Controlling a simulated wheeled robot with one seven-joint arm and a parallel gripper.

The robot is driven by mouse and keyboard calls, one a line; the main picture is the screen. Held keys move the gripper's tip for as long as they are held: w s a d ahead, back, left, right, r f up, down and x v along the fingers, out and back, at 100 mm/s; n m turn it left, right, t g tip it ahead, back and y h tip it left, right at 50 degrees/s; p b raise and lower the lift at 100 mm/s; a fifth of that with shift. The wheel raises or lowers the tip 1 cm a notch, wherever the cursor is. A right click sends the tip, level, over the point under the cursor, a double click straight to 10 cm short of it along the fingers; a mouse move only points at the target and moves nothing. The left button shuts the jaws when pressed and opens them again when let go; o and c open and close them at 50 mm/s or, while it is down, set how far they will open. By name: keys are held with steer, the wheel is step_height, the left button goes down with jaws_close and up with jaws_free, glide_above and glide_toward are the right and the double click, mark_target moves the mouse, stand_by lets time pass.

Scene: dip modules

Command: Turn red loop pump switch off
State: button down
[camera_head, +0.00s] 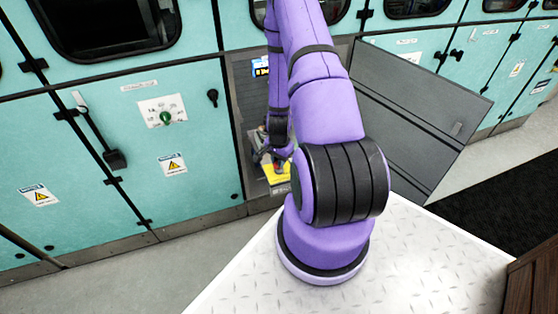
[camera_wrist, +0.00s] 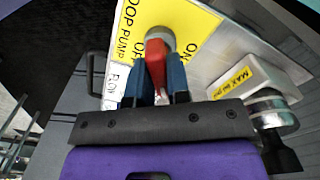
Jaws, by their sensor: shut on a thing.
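The red switch handle (camera_wrist: 156,56) shows in the wrist view, on a grey round hub (camera_wrist: 160,37) in a yellow plate (camera_wrist: 190,20). The plate reads "OOP PUMP", with "ON" to the right of the handle and a partly hidden "OF" to its left. My gripper (camera_wrist: 155,76) has its two blue fingers on either side of the handle, shut on it. The handle runs from the hub down between the fingers. I cannot tell its exact setting. In the head view my gripper (camera_head: 271,154) is at the yellow plate (camera_head: 279,180), mostly hiding the switch.
A white block with a yellow "MAX" label (camera_wrist: 237,80) and a metal cylinder (camera_wrist: 271,110) stand close right of my gripper in the wrist view. An open grey cabinet door (camera_head: 415,120) stands right of my arm. Teal cabinets (camera_head: 200,150) line the back.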

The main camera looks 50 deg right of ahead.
steer(key=m, duration=0.6)
steer(key=shift+m, duration=0.6)
steer(key=c, duration=1.1)
jaws_free()
step_height(320, 180, up, 11)
steer(key=shift+f, duration=0.1)
